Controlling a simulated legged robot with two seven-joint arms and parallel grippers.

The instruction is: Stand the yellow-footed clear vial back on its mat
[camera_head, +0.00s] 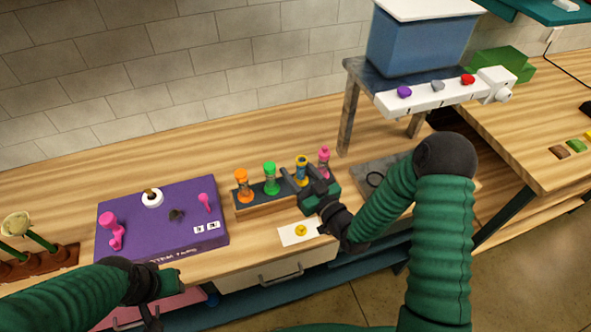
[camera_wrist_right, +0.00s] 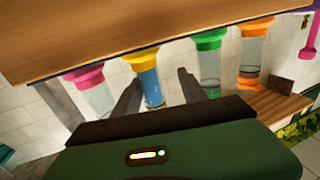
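The yellow-footed vial (camera_head: 302,172) stands in the wooden rack between the green and pink vials. In the right wrist view this vial (camera_wrist_right: 151,86) has yellow ends and a blue filling. My right gripper (camera_head: 293,182) is at the rack; the right wrist view shows its two fingers (camera_wrist_right: 158,95) open, one on each side of the vial, with gaps showing. The white mat (camera_head: 287,237) with a yellow disc lies on the table in front of the rack. My left gripper (camera_head: 153,307) is low at the left, by the table's front edge; its fingers are unclear.
The rack (camera_head: 267,209) also holds orange (camera_head: 243,187), green (camera_head: 270,178) and pink (camera_head: 323,162) vials. A purple board (camera_head: 135,230) with small parts lies left. A blue bin (camera_head: 415,45) stands on a raised shelf at the back right. Bare tabletop lies behind the rack.

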